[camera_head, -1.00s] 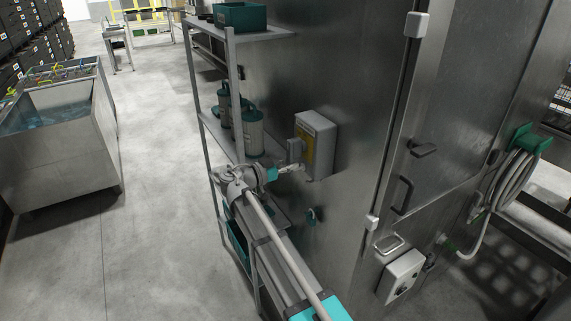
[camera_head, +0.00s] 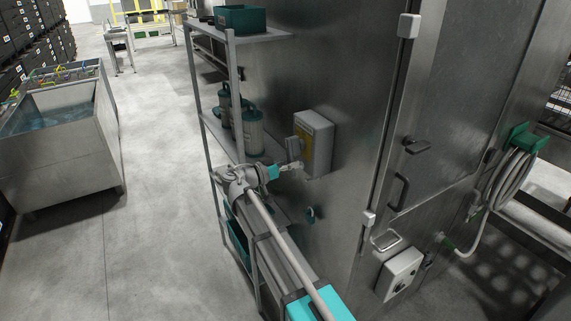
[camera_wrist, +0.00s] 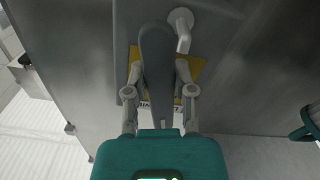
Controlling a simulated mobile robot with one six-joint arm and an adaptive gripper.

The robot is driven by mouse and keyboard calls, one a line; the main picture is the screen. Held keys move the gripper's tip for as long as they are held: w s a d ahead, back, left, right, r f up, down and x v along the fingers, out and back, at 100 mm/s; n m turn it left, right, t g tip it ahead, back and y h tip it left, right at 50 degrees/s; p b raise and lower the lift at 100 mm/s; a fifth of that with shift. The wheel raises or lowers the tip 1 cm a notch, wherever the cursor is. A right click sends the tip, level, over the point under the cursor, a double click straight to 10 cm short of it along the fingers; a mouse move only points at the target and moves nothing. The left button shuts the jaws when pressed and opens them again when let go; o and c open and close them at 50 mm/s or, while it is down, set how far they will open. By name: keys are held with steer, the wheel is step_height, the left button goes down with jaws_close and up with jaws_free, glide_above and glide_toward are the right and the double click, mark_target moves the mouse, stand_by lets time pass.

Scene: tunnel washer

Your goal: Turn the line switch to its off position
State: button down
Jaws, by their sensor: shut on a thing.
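The line switch (camera_head: 317,142) is a pale grey box with a yellow plate, fixed to the steel machine wall in the head view. Its long dark grey handle (camera_wrist: 156,50) stands over the yellow plate (camera_wrist: 196,68) in the wrist view. My gripper (camera_wrist: 159,78) has one finger on each side of this handle and is shut on it. In the head view my gripper (camera_head: 293,166) reaches the lower front of the box from the left. A label below the plate is partly hidden by the handle and fingers.
A shelf rack (camera_head: 240,95) with teal canisters (camera_head: 252,128) stands just left of the switch. A door with handles and a small control box (camera_head: 400,273) are to the right, beside a coiled hose (camera_head: 510,180). The floor (camera_head: 160,180) on the left is open.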

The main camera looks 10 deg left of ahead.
steer(key=shift+a, duration=0.1)
steer(key=shift+c, duration=2.4)
jaws_free()
steer(key=shift+s, duration=0.1)
steer(key=shift+o, duration=0.2)
steer(key=v, duration=1.2)
